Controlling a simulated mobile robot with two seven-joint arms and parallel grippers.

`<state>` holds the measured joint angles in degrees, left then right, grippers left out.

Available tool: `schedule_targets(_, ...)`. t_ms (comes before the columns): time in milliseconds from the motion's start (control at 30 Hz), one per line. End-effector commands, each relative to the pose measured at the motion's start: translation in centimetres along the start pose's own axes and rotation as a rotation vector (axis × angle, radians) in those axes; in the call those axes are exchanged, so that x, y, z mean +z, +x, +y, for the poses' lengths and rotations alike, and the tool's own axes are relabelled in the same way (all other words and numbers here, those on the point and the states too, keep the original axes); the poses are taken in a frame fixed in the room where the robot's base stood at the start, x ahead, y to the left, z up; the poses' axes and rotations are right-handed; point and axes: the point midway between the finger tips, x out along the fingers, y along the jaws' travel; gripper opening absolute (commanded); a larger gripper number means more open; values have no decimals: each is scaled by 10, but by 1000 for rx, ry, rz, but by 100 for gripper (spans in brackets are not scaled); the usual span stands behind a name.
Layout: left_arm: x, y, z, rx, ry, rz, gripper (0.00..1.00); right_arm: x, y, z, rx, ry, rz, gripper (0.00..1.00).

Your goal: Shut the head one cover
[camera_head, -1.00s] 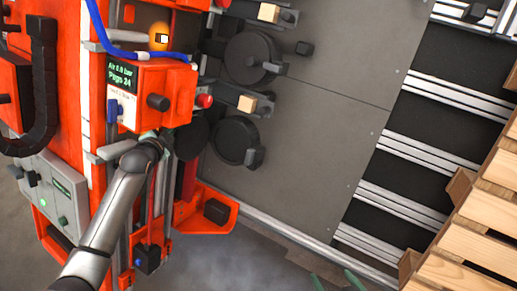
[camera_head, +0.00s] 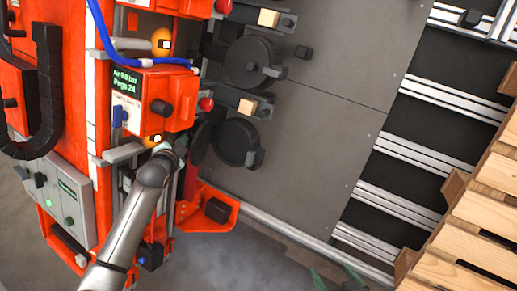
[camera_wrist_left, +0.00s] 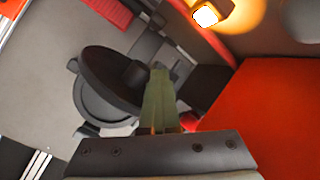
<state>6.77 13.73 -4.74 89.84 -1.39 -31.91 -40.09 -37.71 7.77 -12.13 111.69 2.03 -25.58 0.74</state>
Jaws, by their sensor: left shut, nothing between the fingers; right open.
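On the lower head in the head view, a dark round cover (camera_head: 203,141) stands tilted open to the left of its round housing (camera_head: 237,142). In the left wrist view the cover (camera_wrist_left: 108,77) leans at an angle over the ring-shaped housing (camera_wrist_left: 100,106). My left gripper's green fingers (camera_wrist_left: 160,98) are shut and empty, close by the cover's right edge; contact cannot be told. In the head view my left arm hides most of that gripper. My right gripper (camera_head: 337,280) shows only as green fingertips at the bottom edge, open and away from the cover. I see no label naming the head.
An upper head (camera_head: 250,62) has a round dark disc lying against its housing. An orange box (camera_head: 150,100) with a red button (camera_head: 206,104) sits above my left gripper. An amber lamp (camera_head: 162,40) is lit. Wooden pallets (camera_head: 480,220) stand at right. The grey plate (camera_head: 310,150) is clear.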

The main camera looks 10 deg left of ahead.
Motion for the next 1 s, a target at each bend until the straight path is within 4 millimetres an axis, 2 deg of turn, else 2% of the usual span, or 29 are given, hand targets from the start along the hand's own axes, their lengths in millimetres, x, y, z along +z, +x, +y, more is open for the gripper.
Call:
schedule_targets(200,-5,-6,8,6,-2,-3,0,-5,-4,0,0,0,1,100)
schedule_targets(667,-6,-7,10,6,-1,-5,0,-5,-4,0,0,0,1,100)
schedule_targets(1000,-18,-11,22,7,-1,-5,0,-9,-8,0,1,0,0,100)
